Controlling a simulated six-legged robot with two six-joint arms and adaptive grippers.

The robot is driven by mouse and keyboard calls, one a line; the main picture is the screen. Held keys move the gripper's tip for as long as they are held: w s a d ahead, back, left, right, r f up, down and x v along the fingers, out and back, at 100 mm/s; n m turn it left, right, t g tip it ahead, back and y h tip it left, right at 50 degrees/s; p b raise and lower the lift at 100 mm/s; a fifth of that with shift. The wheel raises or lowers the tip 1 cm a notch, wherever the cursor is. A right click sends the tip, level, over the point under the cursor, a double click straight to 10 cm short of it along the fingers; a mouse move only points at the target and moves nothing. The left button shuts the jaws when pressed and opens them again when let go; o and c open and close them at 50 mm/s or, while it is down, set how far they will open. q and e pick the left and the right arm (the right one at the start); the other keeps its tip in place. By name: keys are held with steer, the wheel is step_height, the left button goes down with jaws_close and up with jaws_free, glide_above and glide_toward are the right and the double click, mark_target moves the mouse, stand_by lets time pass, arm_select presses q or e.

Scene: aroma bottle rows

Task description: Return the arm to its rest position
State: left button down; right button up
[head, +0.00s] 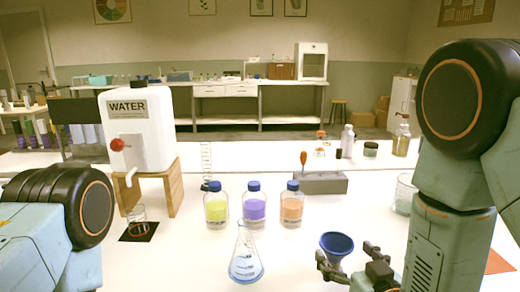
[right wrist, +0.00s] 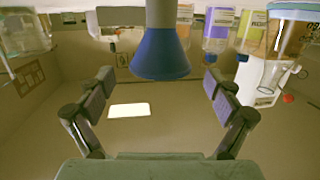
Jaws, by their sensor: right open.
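My right gripper (head: 345,256) is open at the lower right of the head view, close to a blue funnel (head: 337,243). The right wrist view is upside down and shows the open fingers (right wrist: 158,100) spread to either side of the funnel (right wrist: 160,53), with clear gaps and no visible contact. The funnel's lower support is partly hidden in the head view. My left arm (head: 50,220) is at the lower left; its gripper is out of view. A conical flask with pale blue liquid (head: 246,262) stands left of the funnel.
Bottles of yellow-green (head: 216,209), purple (head: 254,207) and orange (head: 291,208) stand in a row behind the flask. A white water tank (head: 138,128) on a wooden stand is at the left, with a small beaker (head: 138,221). A grey block (head: 320,183) stands behind the funnel.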

mark_target(331, 236)
steer(key=v, duration=0.3)
steer(key=shift+s+d+r, duration=0.1)
steer(key=shift+s, duration=0.25)
steer(key=x, duration=0.7)
steer(key=shift+w, duration=0.1)
step_height(331, 236, up, 5)
steer(key=p, duration=0.4)
steer(key=shift+w+r, duration=0.15)
steer(key=shift+r, duration=0.05)
steer(key=shift+f+b, duration=0.35)
steer(key=shift+b, duration=0.2)
steer(key=shift+w, duration=0.1)
steer(key=shift+r, duration=0.1)
